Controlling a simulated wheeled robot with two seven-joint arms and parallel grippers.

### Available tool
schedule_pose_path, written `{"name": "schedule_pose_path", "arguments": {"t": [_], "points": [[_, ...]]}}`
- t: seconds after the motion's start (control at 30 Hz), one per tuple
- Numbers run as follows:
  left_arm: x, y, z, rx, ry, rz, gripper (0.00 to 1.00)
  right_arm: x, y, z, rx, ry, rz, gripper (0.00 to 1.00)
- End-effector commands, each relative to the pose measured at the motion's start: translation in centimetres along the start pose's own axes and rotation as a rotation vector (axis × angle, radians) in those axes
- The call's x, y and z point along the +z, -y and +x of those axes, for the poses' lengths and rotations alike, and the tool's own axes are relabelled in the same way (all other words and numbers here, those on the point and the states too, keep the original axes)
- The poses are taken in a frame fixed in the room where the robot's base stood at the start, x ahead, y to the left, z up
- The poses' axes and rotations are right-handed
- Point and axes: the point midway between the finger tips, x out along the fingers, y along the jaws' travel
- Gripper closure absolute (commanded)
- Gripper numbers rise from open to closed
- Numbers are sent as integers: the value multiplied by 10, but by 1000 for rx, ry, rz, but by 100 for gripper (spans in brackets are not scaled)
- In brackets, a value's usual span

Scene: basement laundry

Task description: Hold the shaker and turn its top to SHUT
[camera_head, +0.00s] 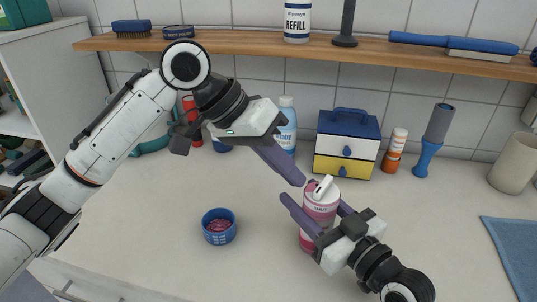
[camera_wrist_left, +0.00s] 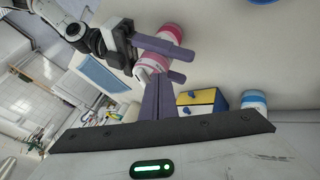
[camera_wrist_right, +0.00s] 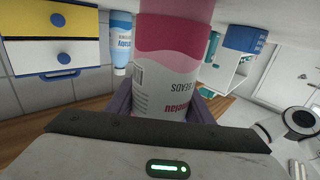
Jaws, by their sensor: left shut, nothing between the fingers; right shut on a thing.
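The pink and white shaker (camera_head: 319,212) stands upright at the centre right of the counter in the head view. Its top has a raised white piece (camera_head: 323,186), with small lettering below that seems to read SHUT. My right gripper (camera_head: 312,215) is shut around the shaker's body from the lower right. In the right wrist view the shaker (camera_wrist_right: 167,80) sits between the purple fingers. My left gripper (camera_head: 300,180) is shut and empty, its fingertips just left of the shaker's top. In the left wrist view its fingers (camera_wrist_left: 158,97) point toward the shaker (camera_wrist_left: 154,70); contact is unclear.
A blue tub (camera_head: 219,228) with pink contents stands left of the shaker. A drawer box (camera_head: 346,145), a blue bottle (camera_head: 286,125) and an orange-white bottle (camera_head: 394,152) stand behind. A blue cloth (camera_head: 512,250) lies right. The front counter is mostly clear.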

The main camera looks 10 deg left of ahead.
Motion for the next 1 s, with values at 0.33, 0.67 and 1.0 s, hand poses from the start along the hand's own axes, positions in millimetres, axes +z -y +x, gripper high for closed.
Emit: {"name": "schedule_pose_path", "arguments": {"t": [0.33, 0.67, 1.0], "points": [[0, -17, 9, -2, -1, -1, 100, 0, 0, 0, 0, 0, 0, 78], [1, -19, 10, -11, -7, -16, 100, 0, 0, 0, 0, 0, 0, 78], [7, -34, 16, -105, -102, -195, 100, 0, 1, 0, -2, 0, -1, 78]]}}
